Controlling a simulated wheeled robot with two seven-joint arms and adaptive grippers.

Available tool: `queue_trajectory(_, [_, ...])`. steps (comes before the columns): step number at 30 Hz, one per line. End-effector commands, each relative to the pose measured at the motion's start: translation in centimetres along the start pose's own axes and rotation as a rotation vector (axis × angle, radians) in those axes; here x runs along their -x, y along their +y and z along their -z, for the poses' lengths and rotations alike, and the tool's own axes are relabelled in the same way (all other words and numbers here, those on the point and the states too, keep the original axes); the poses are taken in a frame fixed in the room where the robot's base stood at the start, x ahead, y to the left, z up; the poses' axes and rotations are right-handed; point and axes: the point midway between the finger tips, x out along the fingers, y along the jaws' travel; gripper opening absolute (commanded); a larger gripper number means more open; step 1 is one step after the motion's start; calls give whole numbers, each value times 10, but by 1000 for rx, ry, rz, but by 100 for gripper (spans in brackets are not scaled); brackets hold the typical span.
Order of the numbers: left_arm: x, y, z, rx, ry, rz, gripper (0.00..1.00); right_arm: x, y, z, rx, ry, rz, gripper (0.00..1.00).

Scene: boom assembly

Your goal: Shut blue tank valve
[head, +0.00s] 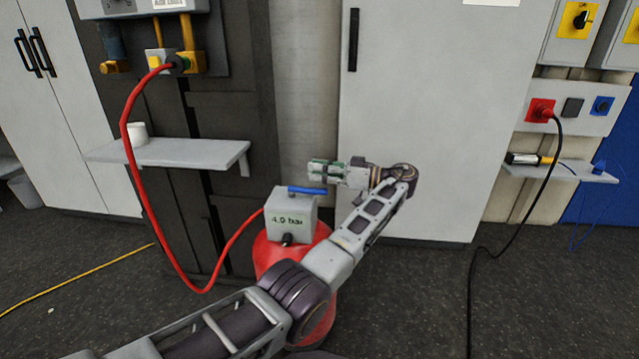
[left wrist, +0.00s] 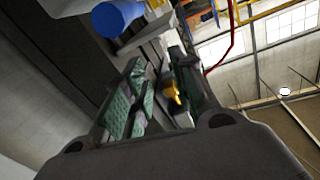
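The red tank (head: 322,321) stands on the floor, partly hidden behind my left arm. On top of it is a grey box (head: 290,220) that reads 4.0 bar. A blue lever handle (head: 307,190) lies about level across the top of this box. My left gripper (head: 314,170) is just above and slightly right of the lever, pointing left, with its fingers apart and empty. In the left wrist view, its green-padded fingers (left wrist: 158,98) have a gap between them. A blue rounded shape (left wrist: 118,17) shows beyond them; I cannot tell whether it is the lever. My right gripper is not in view.
A red hose (head: 130,150) runs from a wall unit (head: 165,60) to the tank. A grey shelf (head: 175,152) with a white cup (head: 137,132) juts out at left. A grey cabinet (head: 425,120) stands behind the gripper. A black cable (head: 505,230) hangs at right.

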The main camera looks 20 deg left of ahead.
Motion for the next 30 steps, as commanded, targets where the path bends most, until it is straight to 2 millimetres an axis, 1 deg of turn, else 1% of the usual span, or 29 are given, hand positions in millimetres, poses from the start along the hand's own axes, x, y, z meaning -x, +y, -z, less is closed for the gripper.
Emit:
queue_trajectory(1, [0, -2, 8, 3, 0, 0, 26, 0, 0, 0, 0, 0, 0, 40])
queue_trajectory(3, [0, -3, 16, 3, -1, 0, 26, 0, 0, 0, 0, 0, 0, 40])
queue_trajectory(9, [0, -6, 30, 0, 0, 0, 26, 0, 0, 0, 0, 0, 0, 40])
queue_trajectory(20, [0, -6, 33, 0, 0, 0, 26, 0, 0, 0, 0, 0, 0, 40])
queue_trajectory(26, [-2, -4, 32, -12, -10, -16, 2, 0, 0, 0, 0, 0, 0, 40])
queue_trajectory(27, [-2, -2, 30, -20, -17, -28, 0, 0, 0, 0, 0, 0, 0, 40])
queue_trajectory(30, [-5, 6, 25, -52, -46, -74, 0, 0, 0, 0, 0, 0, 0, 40])
